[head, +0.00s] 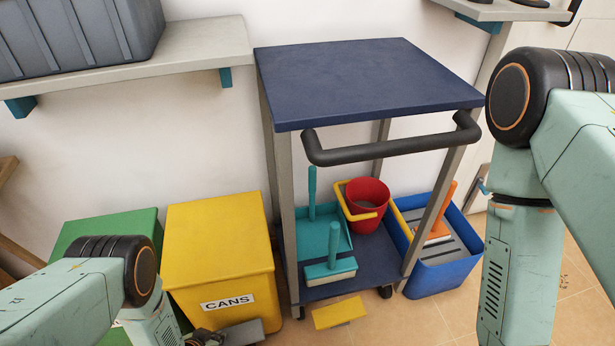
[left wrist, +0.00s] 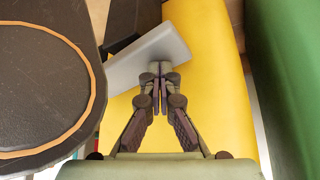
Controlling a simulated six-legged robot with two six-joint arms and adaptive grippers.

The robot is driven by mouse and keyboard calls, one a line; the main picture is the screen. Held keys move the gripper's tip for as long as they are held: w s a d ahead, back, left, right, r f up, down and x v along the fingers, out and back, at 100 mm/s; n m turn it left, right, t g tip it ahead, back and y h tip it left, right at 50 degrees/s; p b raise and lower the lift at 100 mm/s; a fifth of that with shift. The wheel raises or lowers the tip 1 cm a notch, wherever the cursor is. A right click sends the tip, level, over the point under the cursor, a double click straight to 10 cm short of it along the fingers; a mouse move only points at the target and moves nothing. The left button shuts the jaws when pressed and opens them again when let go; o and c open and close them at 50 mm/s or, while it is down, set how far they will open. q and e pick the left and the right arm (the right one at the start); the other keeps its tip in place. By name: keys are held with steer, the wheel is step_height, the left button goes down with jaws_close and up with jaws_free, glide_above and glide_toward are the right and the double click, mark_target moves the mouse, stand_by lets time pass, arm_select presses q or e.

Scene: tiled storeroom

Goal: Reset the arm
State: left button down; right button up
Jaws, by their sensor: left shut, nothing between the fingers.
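My left arm comes in at the lower left of the head view. Its gripper (head: 205,338) is low in front of the yellow CANS bin (head: 218,252), partly cut off by the bottom edge. In the left wrist view the fingers (left wrist: 160,88) are together with nothing between them. Beyond their tips is a flat grey piece (left wrist: 148,58), with the yellow bin (left wrist: 213,70) behind. My right arm comes down the right side of the head view, and its gripper is out of the picture.
A navy-topped trolley (head: 365,80) with a dark handle stands in the middle. It holds a red bucket (head: 367,204) and teal dustpan (head: 333,240). A blue crate (head: 442,279) is at its right, a green bin (head: 110,229) at left. A shelf (head: 205,50) carries a grey crate (head: 75,38).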

arm_select(q)
steer(key=shift+w+a, duration=0.1)
steer(key=shift+w, duration=0.05)
step_height(320, 180, up, 5)
steer(key=p, duration=0.5)
steer(key=shift+f, duration=0.1)
steer(key=s+r+n+g+p, duration=0.1)
steer(key=s+r+g+p, duration=0.1)
steer(key=s+r, duration=0.4)
steer(key=s+r+n+g+y+p, duration=0.1)
steer(key=s+r, duration=0.6)
steer(key=r, duration=0.8)
steer(key=s+d+r+n+g+p, duration=0.1)
steer(key=s+r+g+p, duration=0.2)
steer(key=r, duration=0.7)
steer(key=s+p, duration=0.2)
steer(key=s, duration=0.2)
steer(key=shift+r+n+g+y, duration=0.3)
steer(key=shift+n+y, duration=0.1)
steer(key=shift+d, duration=0.1)
